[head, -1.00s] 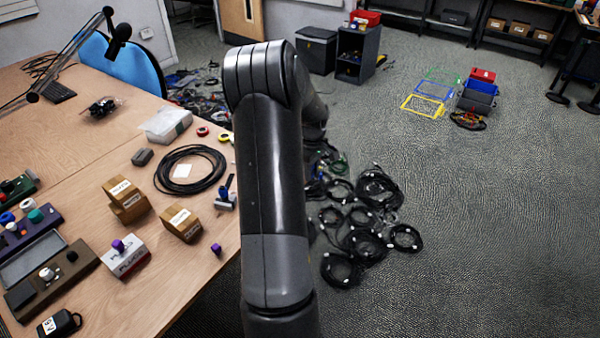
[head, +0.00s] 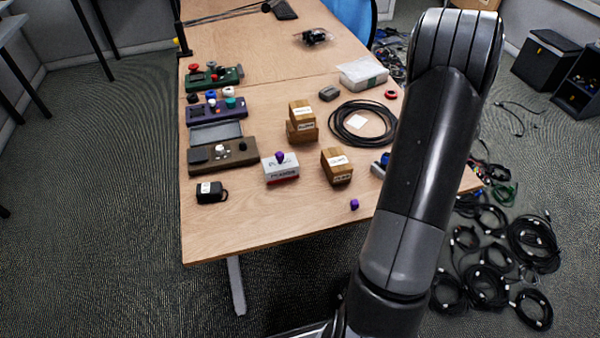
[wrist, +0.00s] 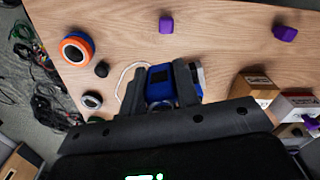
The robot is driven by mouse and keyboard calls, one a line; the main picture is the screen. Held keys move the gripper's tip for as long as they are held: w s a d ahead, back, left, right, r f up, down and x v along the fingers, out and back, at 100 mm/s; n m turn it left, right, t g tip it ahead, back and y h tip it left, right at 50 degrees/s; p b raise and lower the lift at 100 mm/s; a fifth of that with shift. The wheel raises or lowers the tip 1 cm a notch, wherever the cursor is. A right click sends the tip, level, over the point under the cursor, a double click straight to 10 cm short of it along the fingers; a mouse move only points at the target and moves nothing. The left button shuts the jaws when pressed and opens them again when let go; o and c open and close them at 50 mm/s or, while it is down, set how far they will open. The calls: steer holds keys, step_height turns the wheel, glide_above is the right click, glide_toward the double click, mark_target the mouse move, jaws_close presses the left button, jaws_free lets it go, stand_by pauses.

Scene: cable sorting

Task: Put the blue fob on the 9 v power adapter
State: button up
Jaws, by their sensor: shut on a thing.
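In the wrist view my gripper (wrist: 158,72) is shut on a blue thing (wrist: 161,91), which I take to be the blue fob. A thin white loop lies beside it. The wood table is close beneath, but I cannot tell whether the fob touches it. In the head view my arm hides the gripper. A black block with a white label (head: 211,192) sits at the table's near left corner. It looks like the power adapter, but its label is too small to read surely.
A white box with a purple fob on top (head: 281,172), wooden boxes (head: 337,168) and a loose purple fob (head: 354,204) stand between the black block and my arm. Control panels (head: 222,156) line the left edge. Cable coils (head: 485,285) lie on the floor at right.

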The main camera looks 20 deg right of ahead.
steer(key=w+a+n, duration=0.3)
steer(key=w+a, duration=0.7)
steer(key=a, duration=0.4)
steer(key=n, duration=0.7)
glide_above(210, 188)
step_height(210, 188, down, 4)
steer(key=shift+w+r, duration=0.1)
steer(key=shift+f, duration=2.1)
steer(key=shift+f, duration=0.15)
steer(key=o, duration=0.9)
steer(key=shift+o, duration=0.2)
